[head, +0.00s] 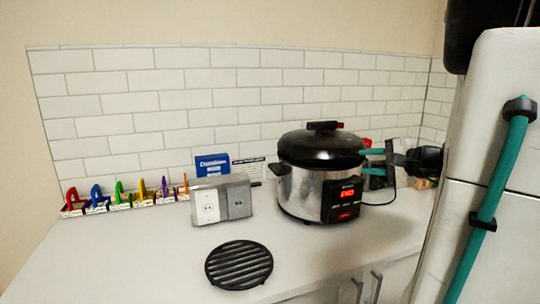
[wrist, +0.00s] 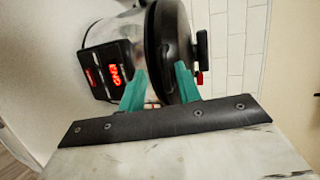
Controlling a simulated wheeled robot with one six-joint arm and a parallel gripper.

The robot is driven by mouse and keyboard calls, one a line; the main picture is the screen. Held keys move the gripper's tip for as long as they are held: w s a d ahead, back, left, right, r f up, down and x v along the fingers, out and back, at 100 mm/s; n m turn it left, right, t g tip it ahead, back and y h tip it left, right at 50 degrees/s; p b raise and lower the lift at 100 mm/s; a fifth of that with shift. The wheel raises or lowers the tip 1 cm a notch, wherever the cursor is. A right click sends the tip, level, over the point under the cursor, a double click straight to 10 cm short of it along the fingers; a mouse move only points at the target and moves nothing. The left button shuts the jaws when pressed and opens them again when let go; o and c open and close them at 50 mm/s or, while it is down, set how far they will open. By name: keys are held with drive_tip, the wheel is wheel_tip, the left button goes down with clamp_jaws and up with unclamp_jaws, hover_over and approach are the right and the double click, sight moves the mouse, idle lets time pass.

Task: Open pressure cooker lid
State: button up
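The pressure cooker (head: 305,190) stands on the counter, a silver pot with a lit red display. Its black domed lid (head: 312,147) is on top, with a black top handle (head: 322,126) and a small red part beside it. My gripper (head: 362,161) is at the cooker's right side, at lid-rim height. The wrist view shows the cooker turned sideways, with the lid (wrist: 166,40) edge-on. The teal fingers of my gripper (wrist: 160,86) are apart, one toward the pot side and one toward the lid's dome. Whether they touch the rim is unclear.
A black round trivet (head: 239,265) lies in front. A grey-white outlet box (head: 222,200) and a blue box (head: 212,166) stand left of the cooker. Several colored items line the wall at left. A white fridge (head: 500,100) with a teal handle (head: 490,200) is close at right.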

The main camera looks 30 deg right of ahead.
sight(358, 158)
drive_tip(key=shift+m+h, duration=0.5)
drive_tip(key=w, duration=0.2)
drive_tip(key=w+d+f, duration=0.1)
drive_tip(key=w, duration=0.1)
drive_tip(key=w+d, duration=0.1)
drive_tip(key=w, duration=0.1)
drive_tip(key=shift+w+d+f, duration=0.2)
drive_tip(key=shift+w+f, duration=0.1)
drive_tip(key=shift+w, duration=0.05)
clamp_jaws()
